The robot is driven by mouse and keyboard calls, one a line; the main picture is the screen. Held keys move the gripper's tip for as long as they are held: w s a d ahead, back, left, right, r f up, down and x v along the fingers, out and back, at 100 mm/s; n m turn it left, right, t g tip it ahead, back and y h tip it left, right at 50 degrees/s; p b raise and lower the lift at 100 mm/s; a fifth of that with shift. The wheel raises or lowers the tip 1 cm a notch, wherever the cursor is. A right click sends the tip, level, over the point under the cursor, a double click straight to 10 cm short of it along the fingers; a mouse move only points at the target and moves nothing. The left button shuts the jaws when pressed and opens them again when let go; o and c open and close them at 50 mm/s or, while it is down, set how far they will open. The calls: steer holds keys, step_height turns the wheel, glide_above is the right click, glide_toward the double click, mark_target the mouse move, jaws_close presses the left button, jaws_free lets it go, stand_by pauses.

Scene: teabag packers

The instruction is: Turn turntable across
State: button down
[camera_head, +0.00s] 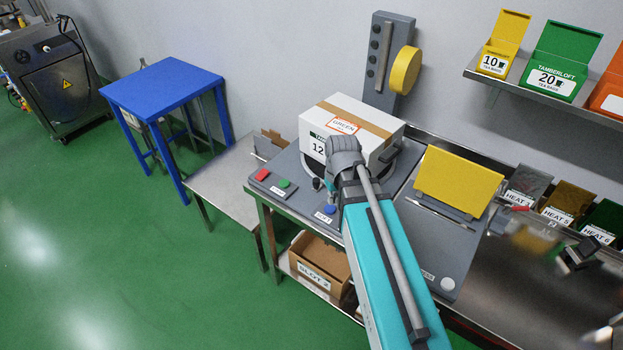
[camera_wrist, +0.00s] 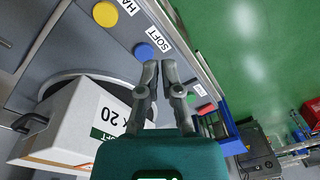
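The turntable is a round disc with a dark rim (camera_wrist: 50,88) set in the grey bench plate, mostly hidden under a white carton (camera_head: 379,138). The carton has a brown tape strip and an orange-edged label, and also shows in the wrist view (camera_wrist: 88,112). A dark handle (camera_head: 390,153) stands at the turntable's right edge; it also shows in the wrist view (camera_wrist: 30,122). My gripper (camera_head: 321,184) is beside the carton's near left side, apart from the handle. In the wrist view its fingers (camera_wrist: 160,66) are close together with a narrow gap and nothing held.
Red (camera_head: 262,175), green (camera_head: 284,183) and blue (camera_head: 330,209) buttons sit near my gripper. A yellow panel (camera_head: 458,181) stands right of the turntable. A blue table (camera_head: 163,88) is at left. A wall column (camera_head: 384,60) rises behind the carton.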

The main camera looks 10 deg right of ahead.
steer(key=w+a+f+n+y+b, duration=0.1)
steer(key=w+n, duration=0.4)
steer(key=w, duration=0.5)
steer(key=w+a+f+n+t+y+b, duration=0.1)
steer(key=w+a+n, duration=0.2)
steer(key=w, duration=0.7)
steer(key=shift+w+a+n+y+b, duration=0.15)
steer(key=shift+w+n+y+b, duration=0.2)
steer(key=shift+n, duration=0.75)
steer(key=b+x, duration=0.9)
steer(key=x, duration=0.1)
steer(key=shift+w+b, duration=0.2)
steer(key=shift+b, duration=0.15)
steer(key=shift+s+d+r, duration=0.1)
steer(key=shift+s+d, duration=0.2)
steer(key=shift+d, duration=0.3)
steer(key=shift+s+d+f, duration=0.1)
steer(key=shift+s+d, duration=0.25)
steer(key=shift+d, duration=0.3)
steer(key=shift+s+d+r, duration=0.1)
steer(key=shift+s+d, duration=0.2)
steer(key=shift+d, duration=0.3)
steer(key=shift+s+a, duration=0.1)
steer(key=shift+s, duration=0.1)
